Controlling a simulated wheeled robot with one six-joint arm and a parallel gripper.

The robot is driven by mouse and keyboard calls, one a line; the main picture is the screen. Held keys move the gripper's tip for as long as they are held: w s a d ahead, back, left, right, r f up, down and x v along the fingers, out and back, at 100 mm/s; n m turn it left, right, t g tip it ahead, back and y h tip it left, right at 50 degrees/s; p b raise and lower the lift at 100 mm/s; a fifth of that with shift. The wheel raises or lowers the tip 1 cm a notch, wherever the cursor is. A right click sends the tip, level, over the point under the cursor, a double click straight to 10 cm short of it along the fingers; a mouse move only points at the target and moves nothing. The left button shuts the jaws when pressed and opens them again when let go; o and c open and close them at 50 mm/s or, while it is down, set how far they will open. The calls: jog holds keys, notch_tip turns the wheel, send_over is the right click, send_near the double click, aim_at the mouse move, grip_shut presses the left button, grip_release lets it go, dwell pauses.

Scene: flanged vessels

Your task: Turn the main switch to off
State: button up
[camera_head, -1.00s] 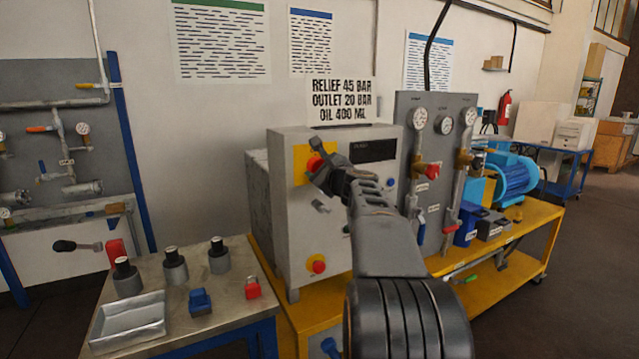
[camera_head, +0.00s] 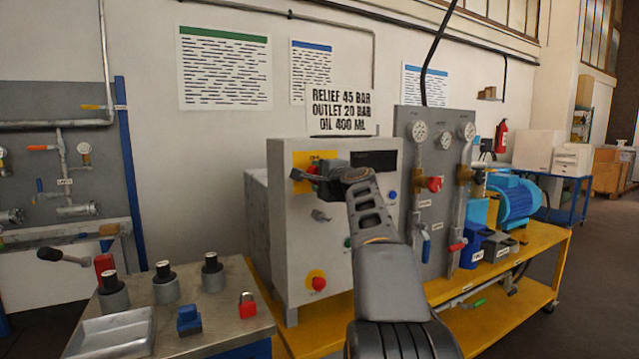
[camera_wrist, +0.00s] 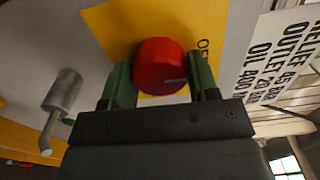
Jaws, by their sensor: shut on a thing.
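The main switch is a red round knob (camera_wrist: 160,65) on a yellow plate (camera_wrist: 115,30) on the front of a light grey cabinet (camera_head: 290,235). In the wrist view the knob sits between the two green fingers of my gripper (camera_wrist: 162,82), which is shut on it. A pale mark shows at the lower right of the knob. Part of a label reading "OF" stands on the plate to its right; the rest is cut off. In the head view my gripper (camera_head: 316,177) covers most of the knob.
A grey lever-like part (camera_wrist: 60,97) sticks out of the panel beside the switch. A red button (camera_head: 318,283) on yellow sits lower on the cabinet. A gauge panel (camera_head: 408,150) stands to the right, and a metal-topped table (camera_head: 215,315) at the left.

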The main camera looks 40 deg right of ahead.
jog(key=shift+n, duration=0.4)
jog(key=o, duration=0.9)
jog(key=s+b, duration=0.1)
jog(key=s, duration=0.3)
jog(key=s+a, duration=0.1)
jog(key=s, duration=0.4)
jog(key=s+b, duration=0.1)
jog(key=s, duration=0.3)
jog(key=shift+s+a+b, duration=0.3)
jog(key=shift+a, duration=0.1)
